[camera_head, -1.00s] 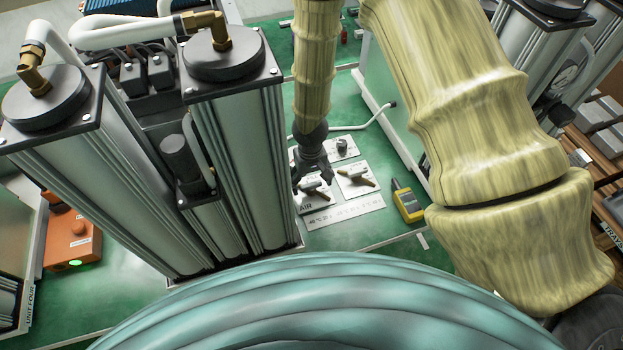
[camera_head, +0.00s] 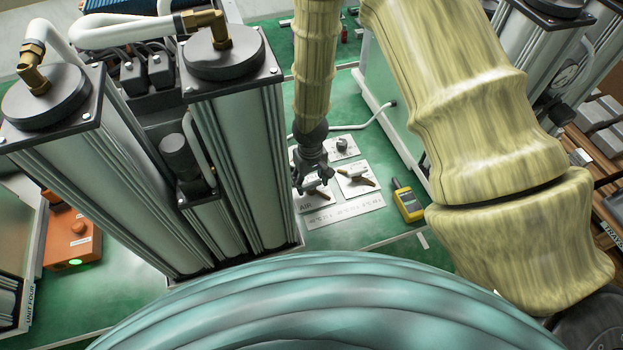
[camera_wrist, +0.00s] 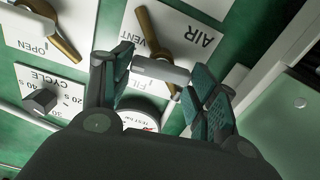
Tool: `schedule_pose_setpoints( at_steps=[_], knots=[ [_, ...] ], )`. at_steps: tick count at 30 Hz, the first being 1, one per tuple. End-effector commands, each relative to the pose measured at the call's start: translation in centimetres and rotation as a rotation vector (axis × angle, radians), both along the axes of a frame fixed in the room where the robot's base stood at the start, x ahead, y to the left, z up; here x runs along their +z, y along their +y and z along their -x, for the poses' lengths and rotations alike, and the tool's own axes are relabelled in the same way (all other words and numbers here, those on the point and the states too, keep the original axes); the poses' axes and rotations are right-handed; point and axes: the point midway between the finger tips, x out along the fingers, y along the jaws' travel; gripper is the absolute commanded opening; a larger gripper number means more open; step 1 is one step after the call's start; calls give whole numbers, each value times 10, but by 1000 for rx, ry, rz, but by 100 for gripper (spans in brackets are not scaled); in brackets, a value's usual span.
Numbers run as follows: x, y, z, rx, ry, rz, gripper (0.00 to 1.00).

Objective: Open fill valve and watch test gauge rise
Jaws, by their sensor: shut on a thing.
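The fill valve has a brass lever (camera_wrist: 150,30) and a grey crossbar (camera_wrist: 160,70) on a white plate marked AIR, VENT and FILL. In the wrist view my gripper (camera_wrist: 160,84) has one finger at each end of the crossbar and is shut on it. The lever slants from the upper left to the crossbar. The test gauge (camera_wrist: 141,118) is a round white dial beside the valve, half hidden behind my gripper; no needle reading can be made out. In the head view my gripper (camera_head: 313,180) points down over the valve and hides most of it.
A second brass-lever valve (camera_wrist: 50,35) marked OPEN and a CYCLE knob (camera_wrist: 40,101) sit beside it. A yellow handheld meter (camera_head: 407,203) lies right of the panel (camera_head: 345,212). Tall grey columns (camera_head: 240,150) stand close on the left; a pale cabinet (camera_head: 395,135) stands right.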

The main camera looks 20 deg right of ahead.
Motion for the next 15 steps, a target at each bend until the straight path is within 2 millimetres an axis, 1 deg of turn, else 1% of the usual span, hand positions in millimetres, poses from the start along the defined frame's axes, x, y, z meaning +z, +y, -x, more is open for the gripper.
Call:
schedule_pose_setpoints(
  at_steps=[5, 15],
  knots=[
    [0, 0, 0, 131, 1, 2, 35],
    [0, 1, 1, 453, 1, 1, 35]
  ],
)
